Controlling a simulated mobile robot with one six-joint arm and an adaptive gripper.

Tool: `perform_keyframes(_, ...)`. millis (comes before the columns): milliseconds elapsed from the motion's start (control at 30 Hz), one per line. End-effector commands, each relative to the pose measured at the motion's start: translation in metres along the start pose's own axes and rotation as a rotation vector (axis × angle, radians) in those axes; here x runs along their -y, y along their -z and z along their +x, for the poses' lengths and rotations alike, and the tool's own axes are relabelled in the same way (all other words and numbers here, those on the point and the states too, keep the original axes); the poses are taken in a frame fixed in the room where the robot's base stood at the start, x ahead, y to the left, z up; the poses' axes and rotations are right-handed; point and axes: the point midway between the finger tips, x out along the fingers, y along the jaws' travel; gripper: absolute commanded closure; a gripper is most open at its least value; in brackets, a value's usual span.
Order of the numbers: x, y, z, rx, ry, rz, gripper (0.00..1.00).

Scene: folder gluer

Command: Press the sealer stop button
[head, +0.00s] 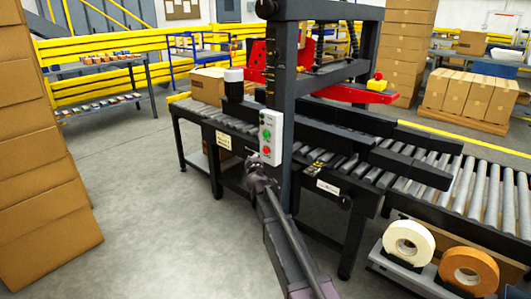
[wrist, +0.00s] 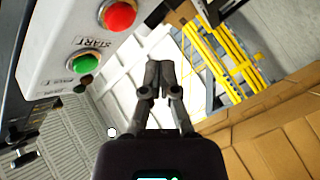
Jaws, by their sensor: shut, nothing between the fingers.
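The sealer's pale control box (head: 276,120) is fixed to the dark upright post in the head view. It carries a green button (head: 267,134) above a red button (head: 267,150). In the wrist view the red button (wrist: 119,14) is at the top, partly near the frame edge, and the green button (wrist: 84,62) is lower left. A START label lies between them; no stop label is readable. My gripper (head: 254,161) is just below the box in the head view, its fingers shut and empty. In the wrist view my gripper (wrist: 159,78) appears right of both buttons, not visibly touching either.
The sealer's roller conveyor (head: 480,190) runs behind and right of my arm. Tape rolls (head: 408,242) sit at lower right. A tall carton stack (head: 40,160) stands at left. Grey floor (head: 150,200) is clear between the stack and the sealer.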

Motion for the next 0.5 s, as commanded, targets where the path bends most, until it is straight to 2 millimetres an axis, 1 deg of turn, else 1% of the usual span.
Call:
perform_keyframes(300, 0.011, 0.011, -0.016, -0.001, 0.001, 0.0, 1.0)
perform_keyframes(500, 0.013, 0.013, -0.018, 0.0, 0.0, 0.0, 1.0)
